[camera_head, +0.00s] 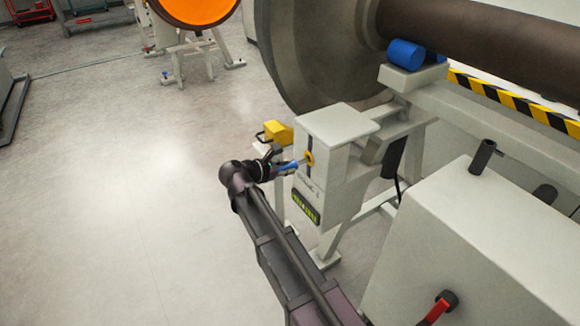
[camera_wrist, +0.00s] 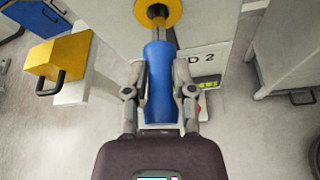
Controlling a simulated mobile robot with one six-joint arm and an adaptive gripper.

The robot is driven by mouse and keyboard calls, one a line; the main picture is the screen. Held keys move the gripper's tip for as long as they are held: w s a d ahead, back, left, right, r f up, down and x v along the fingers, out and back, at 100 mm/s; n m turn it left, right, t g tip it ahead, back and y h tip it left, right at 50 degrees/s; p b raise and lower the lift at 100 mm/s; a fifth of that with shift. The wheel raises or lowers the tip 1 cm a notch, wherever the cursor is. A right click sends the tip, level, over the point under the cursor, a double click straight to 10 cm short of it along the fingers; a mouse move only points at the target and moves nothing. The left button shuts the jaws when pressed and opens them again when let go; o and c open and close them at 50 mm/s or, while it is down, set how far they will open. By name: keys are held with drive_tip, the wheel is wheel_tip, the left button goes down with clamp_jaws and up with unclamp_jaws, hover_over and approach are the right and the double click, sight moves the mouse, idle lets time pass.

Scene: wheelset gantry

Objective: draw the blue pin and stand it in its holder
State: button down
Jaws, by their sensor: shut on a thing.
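The blue pin's handle (camera_wrist: 160,70) lies between the two fingers of my gripper (camera_wrist: 160,92), which is shut on it. Beyond the handle, a metal shank runs to a yellow ring (camera_wrist: 158,12) on the grey housing. In the head view the blue pin (camera_head: 289,167) points at the yellow ring (camera_head: 309,158) on the housing's face, with my gripper (camera_head: 271,165) on its left. How deep the shank sits is hidden. A dark upright tube (camera_head: 485,157) on the grey cabinet may be the holder; its inside cannot be seen.
A yellow block with a black handle (camera_head: 279,132) sits beside the housing (camera_head: 335,150). The large wheel (camera_head: 310,50) and its axle stand behind. The grey cabinet (camera_head: 450,235) is at right, with a red-handled lever (camera_head: 437,310). Floor at left is clear.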

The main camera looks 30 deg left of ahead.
drive_tip(key=s+a, duration=0.5)
drive_tip(key=s, duration=0.5)
drive_tip(key=shift+s+a, duration=0.25)
idle(2.2)
drive_tip(key=shift+r, duration=0.1)
idle(0.4)
